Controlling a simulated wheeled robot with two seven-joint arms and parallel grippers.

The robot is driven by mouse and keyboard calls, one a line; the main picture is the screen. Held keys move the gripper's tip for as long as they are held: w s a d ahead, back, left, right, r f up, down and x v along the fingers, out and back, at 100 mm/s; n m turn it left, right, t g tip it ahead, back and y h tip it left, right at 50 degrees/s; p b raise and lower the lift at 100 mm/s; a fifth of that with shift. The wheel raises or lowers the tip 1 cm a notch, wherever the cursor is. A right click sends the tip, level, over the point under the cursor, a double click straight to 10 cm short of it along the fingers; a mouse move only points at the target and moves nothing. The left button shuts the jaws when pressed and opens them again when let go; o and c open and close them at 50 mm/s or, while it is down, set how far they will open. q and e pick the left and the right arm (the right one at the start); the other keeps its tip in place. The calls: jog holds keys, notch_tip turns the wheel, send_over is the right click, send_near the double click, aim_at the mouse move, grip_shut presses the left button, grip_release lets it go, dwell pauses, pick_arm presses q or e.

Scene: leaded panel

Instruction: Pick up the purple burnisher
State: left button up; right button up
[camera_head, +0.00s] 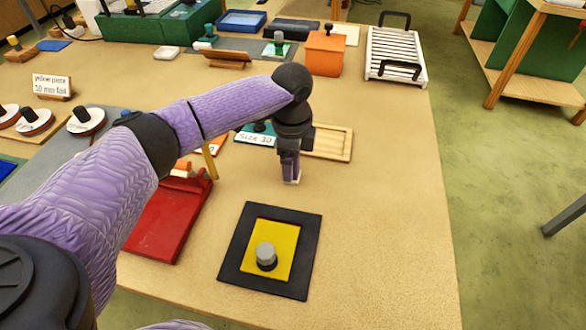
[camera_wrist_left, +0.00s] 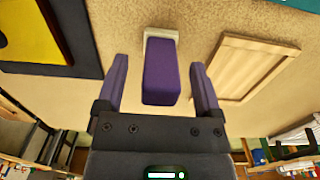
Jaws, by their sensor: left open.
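The purple burnisher (camera_wrist_left: 160,72) is a purple block with a pale end at its base, standing on the tan table. My left gripper (camera_wrist_left: 158,62) is open, pointing down, with one finger on each side of the burnisher and a visible gap to both. In the head view my left gripper (camera_head: 290,160) hides most of the burnisher; only its pale base (camera_head: 293,181) shows clearly below the fingers. My right gripper is not in view.
A black-framed yellow panel with a grey knob (camera_head: 231,265) lies nearer me. A shallow wooden tray (camera_head: 337,143) lies just beyond the burnisher. A red case (camera_head: 160,222) is at left, an orange box (camera_head: 325,54) farther back. The table's right side is clear.

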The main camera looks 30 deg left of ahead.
pick_arm(q)
jog(key=shift+c, duration=0.6)
grip_shut()
notch_tip(320, 180, up, 10)
jog(key=p, duration=0.3)
jog(key=shift+f, duration=0.15)
